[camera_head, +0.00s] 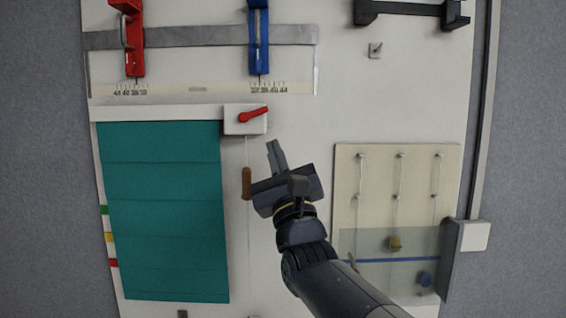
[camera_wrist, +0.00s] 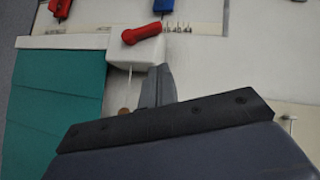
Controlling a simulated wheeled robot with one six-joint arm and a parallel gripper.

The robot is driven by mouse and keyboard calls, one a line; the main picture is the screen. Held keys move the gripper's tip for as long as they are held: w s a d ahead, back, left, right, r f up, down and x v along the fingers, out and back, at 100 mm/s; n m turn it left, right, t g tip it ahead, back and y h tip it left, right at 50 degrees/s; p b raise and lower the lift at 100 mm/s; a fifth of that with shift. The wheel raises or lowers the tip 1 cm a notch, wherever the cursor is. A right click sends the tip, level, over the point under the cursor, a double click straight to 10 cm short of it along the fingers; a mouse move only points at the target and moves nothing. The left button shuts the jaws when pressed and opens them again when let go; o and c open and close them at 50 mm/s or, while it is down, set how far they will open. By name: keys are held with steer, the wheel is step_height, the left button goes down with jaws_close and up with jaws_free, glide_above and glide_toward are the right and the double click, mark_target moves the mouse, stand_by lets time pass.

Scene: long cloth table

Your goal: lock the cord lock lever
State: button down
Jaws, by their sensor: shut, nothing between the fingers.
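The cord lock lever (camera_head: 254,114) is a small red lever on a white block (camera_head: 236,126) at the top right corner of the teal blind (camera_head: 162,210). In the head view it lies tilted, its free end up to the right. The wrist view shows the lever (camera_wrist: 142,32) above my fingers. A thin cord hangs from the block to a brown wooden pull (camera_head: 247,183). My gripper (camera_head: 273,148) is shut and empty, below and right of the lever, apart from it. In the wrist view my gripper (camera_wrist: 158,78) reaches up below the white block (camera_wrist: 135,54).
Red (camera_head: 134,40) and blue (camera_head: 259,38) sliders hang over a scale above the blind. A beige panel (camera_head: 348,190) with strings and small weights is at the right. A black handle (camera_head: 410,12) is at the top right. The white board between is mostly clear.

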mark_target(260, 115)
steer(key=shift+w+a+r+p, duration=0.1)
steer(key=shift+a+r+p, duration=0.2)
steer(key=shift+r, duration=0.4)
steer(key=shift+w+a+r+p, duration=0.1)
steer(key=shift+a+r+p, duration=0.15)
steer(key=shift+r+p, duration=0.35)
steer(key=shift+w+a+r+p, duration=0.1)
steer(key=shift+a+r+p, duration=0.15)
steer(key=shift+r, duration=0.6)
steer(key=shift+a+n, duration=0.2)
steer(key=shift+n, duration=0.2)
